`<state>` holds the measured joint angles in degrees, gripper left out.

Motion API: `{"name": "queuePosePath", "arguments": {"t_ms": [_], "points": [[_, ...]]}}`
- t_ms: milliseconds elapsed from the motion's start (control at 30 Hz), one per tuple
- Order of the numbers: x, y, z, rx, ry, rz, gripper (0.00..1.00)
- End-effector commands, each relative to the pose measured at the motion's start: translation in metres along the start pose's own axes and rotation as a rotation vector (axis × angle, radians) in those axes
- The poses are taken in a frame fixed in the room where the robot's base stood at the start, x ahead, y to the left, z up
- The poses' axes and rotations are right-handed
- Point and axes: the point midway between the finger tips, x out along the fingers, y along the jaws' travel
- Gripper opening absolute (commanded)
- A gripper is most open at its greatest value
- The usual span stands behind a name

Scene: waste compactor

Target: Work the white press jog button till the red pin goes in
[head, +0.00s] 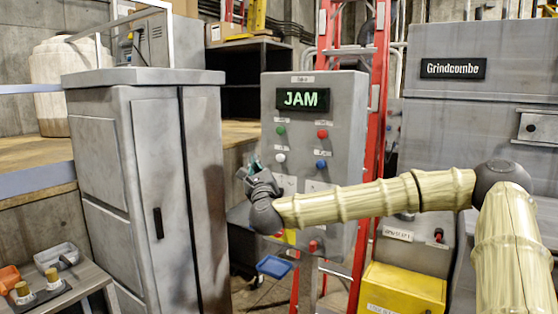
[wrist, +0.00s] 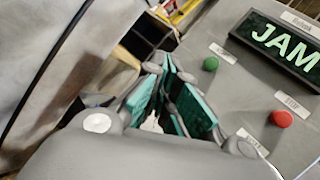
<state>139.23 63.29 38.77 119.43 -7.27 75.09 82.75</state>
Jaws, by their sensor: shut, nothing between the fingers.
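The white button (head: 280,158) is on the grey control panel (head: 345,150), below a green button. My gripper (head: 250,170) is at the panel's left edge, left of and slightly below the white button in the head view. In the wrist view the teal-padded fingers (wrist: 168,105) are together and empty. A small whitish patch shows by them; I cannot tell if it is the white button. A small red-topped part (head: 438,234) stands on the grey housing at right; I cannot tell whether it is the red pin or how far in it sits.
The panel display (head: 303,99) reads JAM. A green button (head: 281,130), red button (head: 323,134) and blue button (head: 321,164) are near the white one. A grey cabinet (head: 155,170) stands left of the panel. A red ladder (head: 378,90) is behind.

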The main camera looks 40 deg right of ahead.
Motion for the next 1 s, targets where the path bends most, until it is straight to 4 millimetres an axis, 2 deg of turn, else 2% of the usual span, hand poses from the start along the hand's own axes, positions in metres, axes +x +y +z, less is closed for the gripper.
{"name": "queuePosePath", "arguments": {"t_ms": [367, 800, 1000], "points": [[0.013, -0.010, -0.007, -0.001, 0.001, 0.000, 0.00], [0.046, -0.033, -0.037, -0.002, 0.001, -0.001, 0.00], [0.057, -0.041, -0.043, -0.002, 0.001, 0.000, 0.00]]}}
